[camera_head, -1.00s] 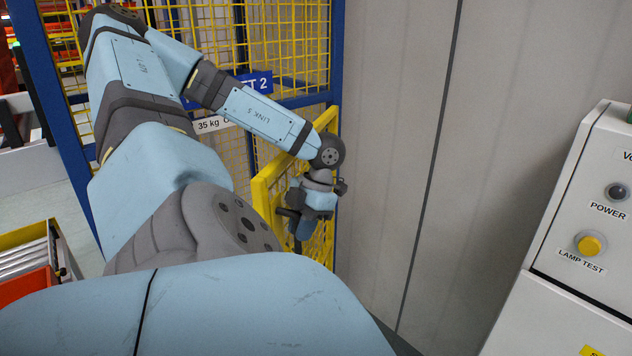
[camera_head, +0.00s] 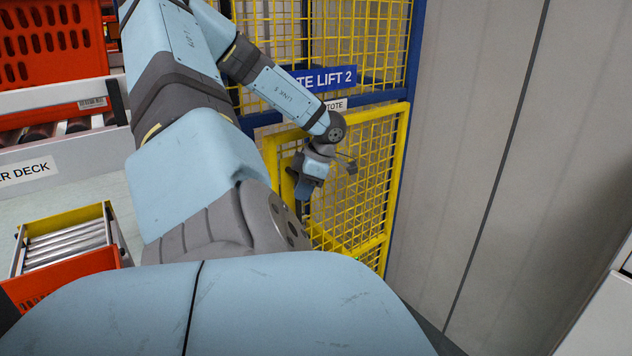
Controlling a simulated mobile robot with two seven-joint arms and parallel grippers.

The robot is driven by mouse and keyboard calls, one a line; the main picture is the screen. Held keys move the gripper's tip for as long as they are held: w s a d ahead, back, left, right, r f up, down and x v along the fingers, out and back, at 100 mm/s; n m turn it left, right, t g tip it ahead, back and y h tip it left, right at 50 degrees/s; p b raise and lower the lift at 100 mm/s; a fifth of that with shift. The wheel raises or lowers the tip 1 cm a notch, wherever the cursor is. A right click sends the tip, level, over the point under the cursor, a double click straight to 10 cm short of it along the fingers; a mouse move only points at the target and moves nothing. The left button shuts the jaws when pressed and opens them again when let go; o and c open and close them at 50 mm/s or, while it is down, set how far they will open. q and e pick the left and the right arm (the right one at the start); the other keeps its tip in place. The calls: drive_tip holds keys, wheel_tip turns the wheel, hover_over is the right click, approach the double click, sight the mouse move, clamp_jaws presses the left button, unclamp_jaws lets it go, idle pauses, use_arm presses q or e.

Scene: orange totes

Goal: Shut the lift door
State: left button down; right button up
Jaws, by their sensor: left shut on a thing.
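The lift door (camera_head: 376,150) is a yellow-framed wire mesh gate, set low in the blue-framed lift cage (camera_head: 417,50). My left gripper (camera_head: 303,188) is shut at the door's left side, apparently on a handle there. The fingertips and handle are small and partly hidden by the wrist. My left arm covers the lift's left part. My right gripper is not in view.
A grey panel wall (camera_head: 480,150) stands right of the lift. A white cabinet edge (camera_head: 605,315) is at the lower right. At left are a roller deck (camera_head: 60,165), an orange tote (camera_head: 50,40) and a small roller tray (camera_head: 65,245) with orange sides. Some floor shows between.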

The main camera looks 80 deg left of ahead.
sight(290, 182)
use_arm(q)
drive_tip(key=shift+s+a, duration=0.4)
drive_tip(key=shift+s, duration=0.05)
drive_tip(key=shift+s+a+r+m, duration=0.1)
drive_tip(key=shift+s+a+m, duration=0.1)
drive_tip(key=shift+a+m, duration=0.15)
drive_tip(key=shift+s+a, duration=0.15)
drive_tip(key=shift+a, duration=0.1)
drive_tip(key=shift+a+r+y, duration=0.1)
drive_tip(key=shift+y, duration=0.2)
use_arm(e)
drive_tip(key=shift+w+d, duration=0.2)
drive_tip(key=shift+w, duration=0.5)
use_arm(q)
drive_tip(key=shift+s+a+r, duration=0.1)
drive_tip(key=shift+a+r, duration=0.05)
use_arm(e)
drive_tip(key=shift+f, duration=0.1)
use_arm(q)
drive_tip(key=c, duration=1.3)
unclamp_jaws()
drive_tip(key=shift+c, duration=0.2)
drive_tip(key=shift+o, duration=1.2)
drive_tip(key=shift+s+a, duration=0.15)
drive_tip(key=shift+s, duration=0.3)
drive_tip(key=shift+f, duration=0.2)
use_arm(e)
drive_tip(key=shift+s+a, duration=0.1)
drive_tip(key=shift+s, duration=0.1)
